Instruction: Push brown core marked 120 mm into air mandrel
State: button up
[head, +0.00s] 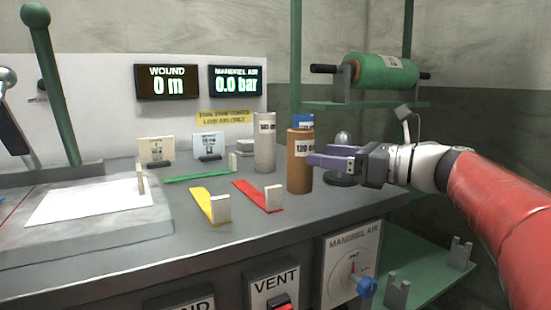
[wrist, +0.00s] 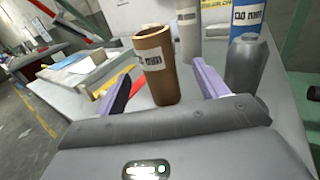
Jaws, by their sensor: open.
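The brown core (head: 299,165) stands upright on the grey bench, with a white label reading 120. In the wrist view the brown core (wrist: 157,68) stands between and beyond the fingers, its hollow top showing. My gripper (head: 335,157) is open, with purple fingers pointing left at the core's upper part. In the wrist view my gripper (wrist: 160,88) has one finger on each side of the core, with gaps showing. I cannot tell whether either finger touches it. I cannot clearly pick out the air mandrel; the mandrel air display (head: 236,80) reads 0.0 bar.
A grey-white core (head: 264,142) and a blue one (head: 303,121) stand close behind the brown core. Yellow (head: 203,204) and red (head: 258,194) strips with upright end blocks lie to its left. A green roll (head: 385,72) rests on the shelf above my arm.

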aim_at(292, 149)
jog(key=x, duration=0.8)
jog(key=shift+s+a, duration=0.15)
jog(key=c, duration=1.1)
jog(key=shift+o, duration=0.2)
jog(key=shift+r, duration=0.1)
notch_tip(292, 149, up, 19)
jog(key=p, duration=0.7)
jog(key=w+d+f+p, duration=0.1)
jog(key=w+d, duration=0.5)
jog(key=d, duration=0.3)
jog(key=shift+f, duration=0.25)
jog(key=shift+w+d, duration=0.1)
